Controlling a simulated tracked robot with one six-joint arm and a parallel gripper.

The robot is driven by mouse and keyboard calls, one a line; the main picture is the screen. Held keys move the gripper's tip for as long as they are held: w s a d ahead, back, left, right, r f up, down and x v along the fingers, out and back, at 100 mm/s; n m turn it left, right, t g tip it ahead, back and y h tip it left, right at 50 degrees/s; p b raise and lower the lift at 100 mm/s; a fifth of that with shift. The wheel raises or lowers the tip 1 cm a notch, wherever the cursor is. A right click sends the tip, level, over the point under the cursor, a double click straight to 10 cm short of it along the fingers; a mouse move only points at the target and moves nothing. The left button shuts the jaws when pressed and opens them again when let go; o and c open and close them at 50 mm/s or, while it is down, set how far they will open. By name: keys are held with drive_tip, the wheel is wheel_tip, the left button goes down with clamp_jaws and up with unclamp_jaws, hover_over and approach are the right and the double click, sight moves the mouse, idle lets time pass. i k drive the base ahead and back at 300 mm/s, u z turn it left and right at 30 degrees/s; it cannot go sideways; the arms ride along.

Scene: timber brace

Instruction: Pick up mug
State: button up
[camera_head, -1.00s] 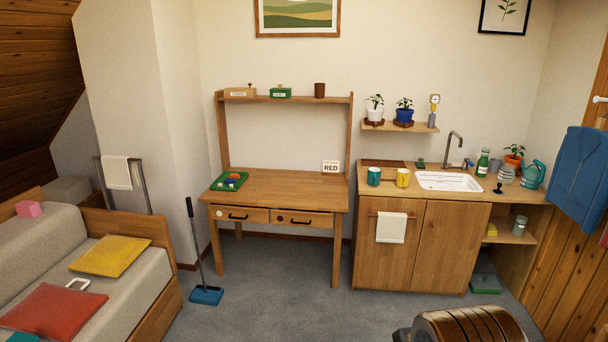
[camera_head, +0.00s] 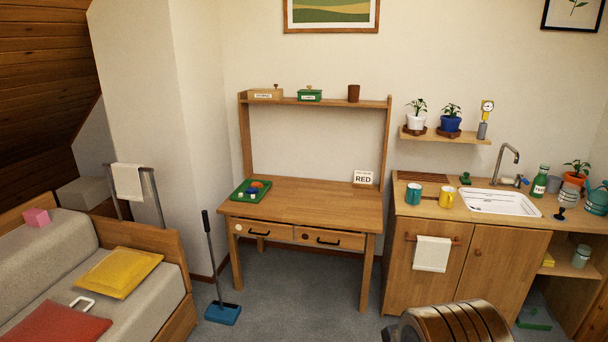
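A teal mug (camera_head: 414,195) and a yellow mug (camera_head: 446,198) stand upright side by side on the wooden counter (camera_head: 410,210), left of the sink. They are a little apart. A brown cup (camera_head: 353,93) stands on the desk's upper shelf. A rounded brown and dark ribbed shape at the bottom right looks like part of my own body. My gripper is not in view.
The desk (camera_head: 300,203) holds a green tray (camera_head: 251,190) and a sign reading RED (camera_head: 363,178). A sink (camera_head: 499,201) is right of the mugs. Carpet (camera_head: 285,310) before the desk is clear.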

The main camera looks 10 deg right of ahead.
sight(413, 191)
drive_tip(key=i, duration=1.55)
drive_tip(key=z, duration=0.35)
drive_tip(key=i, duration=1.8)
drive_tip(key=z, duration=0.35)
